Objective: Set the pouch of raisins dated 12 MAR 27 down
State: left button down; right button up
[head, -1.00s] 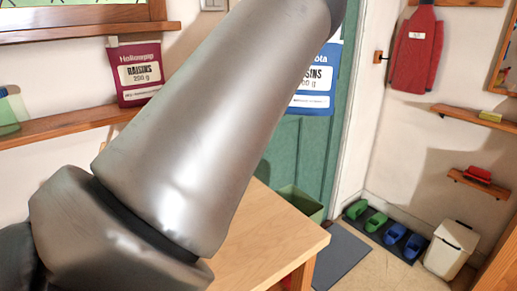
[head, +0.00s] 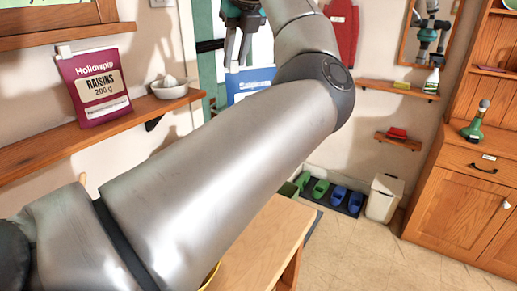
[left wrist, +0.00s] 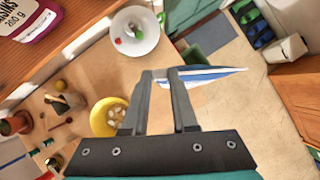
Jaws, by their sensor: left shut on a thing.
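My left gripper (head: 238,62) is in the upper middle of the head view, shut on the top of a blue and white pouch (head: 250,84). The pouch hangs in the air below the fingers, in front of the green door, and my arm hides much of it. In the left wrist view the fingers (left wrist: 161,74) meet at the pouch (left wrist: 212,76), seen nearly edge-on. A maroon Hollowpip raisins pouch (head: 95,86) stands on the wall shelf at left. I cannot read a date on either pouch. My right gripper is not in view.
The wall shelf (head: 40,155) also holds a white bowl (head: 170,89). A wooden table (head: 262,243) is below my arm; the left wrist view shows a yellow bowl (left wrist: 100,119). A cabinet (head: 460,190) stands at right. Slippers and a white bin (head: 384,198) are on the floor.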

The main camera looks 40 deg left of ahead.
pick_arm(q)
jog(key=s+d+f+n+g+p, duration=0.3)
jog(key=s+d+f+n+p, duration=0.25)
jog(key=d, duration=0.35)
notch_tip(320, 180, down, 20)
jog(key=p, duration=0.1)
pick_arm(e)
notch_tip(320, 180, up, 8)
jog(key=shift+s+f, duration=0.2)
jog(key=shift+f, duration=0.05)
pick_arm(q)
jog(key=shift+f, duration=0.2)
jog(key=c, duration=0.7)
grip_release()
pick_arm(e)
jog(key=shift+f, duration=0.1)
pick_arm(q)
jog(key=shift+r, duration=0.1)
